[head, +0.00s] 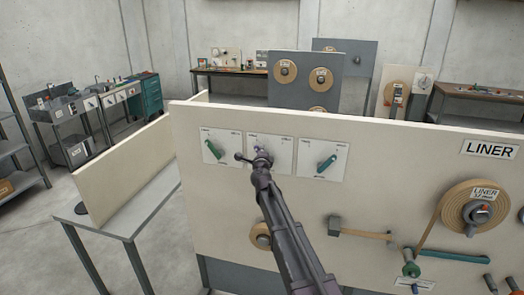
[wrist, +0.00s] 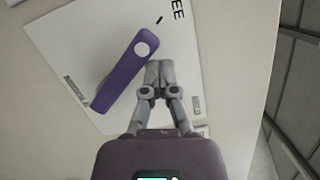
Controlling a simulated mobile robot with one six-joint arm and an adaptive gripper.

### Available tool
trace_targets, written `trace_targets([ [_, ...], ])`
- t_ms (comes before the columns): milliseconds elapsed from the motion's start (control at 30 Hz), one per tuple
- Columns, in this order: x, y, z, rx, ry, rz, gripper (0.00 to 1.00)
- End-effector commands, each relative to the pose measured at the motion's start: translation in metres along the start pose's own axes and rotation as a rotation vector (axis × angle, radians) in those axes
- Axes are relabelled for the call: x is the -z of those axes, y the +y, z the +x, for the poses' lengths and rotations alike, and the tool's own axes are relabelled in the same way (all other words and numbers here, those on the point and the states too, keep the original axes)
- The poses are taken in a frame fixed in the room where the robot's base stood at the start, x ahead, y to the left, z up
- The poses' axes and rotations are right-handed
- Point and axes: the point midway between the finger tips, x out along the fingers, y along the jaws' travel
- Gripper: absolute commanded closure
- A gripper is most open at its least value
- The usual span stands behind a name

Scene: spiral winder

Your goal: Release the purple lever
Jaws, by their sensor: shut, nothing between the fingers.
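The purple lever (wrist: 120,83) is on a white plate (wrist: 82,40) in the wrist view. Its round white hub is at the upper right and its arm slants down to the lower left. My gripper (wrist: 159,66) is shut and empty, its fingertips just right of the lever near the hub; I cannot tell whether they touch it. In the head view my gripper (head: 261,160) is in front of the middle plate (head: 283,155) and hides most of it, including nearly all of the lever.
A green lever (head: 212,149) on the left plate and a teal lever (head: 327,163) on the right plate flank the middle one. The cream panel (head: 400,165) also carries a tape roll (head: 458,215) and a long teal arm (head: 450,256) at the right.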

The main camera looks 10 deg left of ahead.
Motion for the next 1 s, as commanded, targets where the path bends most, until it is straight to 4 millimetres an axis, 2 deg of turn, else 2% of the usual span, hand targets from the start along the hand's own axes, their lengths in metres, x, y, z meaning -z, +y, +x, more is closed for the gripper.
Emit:
trace_targets([
  [367, 0.001, -0.003, -0.001, -0.001, -0.003, 0.0, 1.0],
  [567, 0.011, -0.016, -0.003, -0.001, -0.002, 0.001, 1.0],
  [767, 0.029, -0.036, -0.005, 0.0, 0.002, 0.0, 1.0],
  [800, 0.027, -0.034, -0.017, 0.0, -0.001, 0.0, 1.0],
  [1000, 0.024, -0.04, -0.053, 0.0, -0.001, 0.001, 1.0],
])
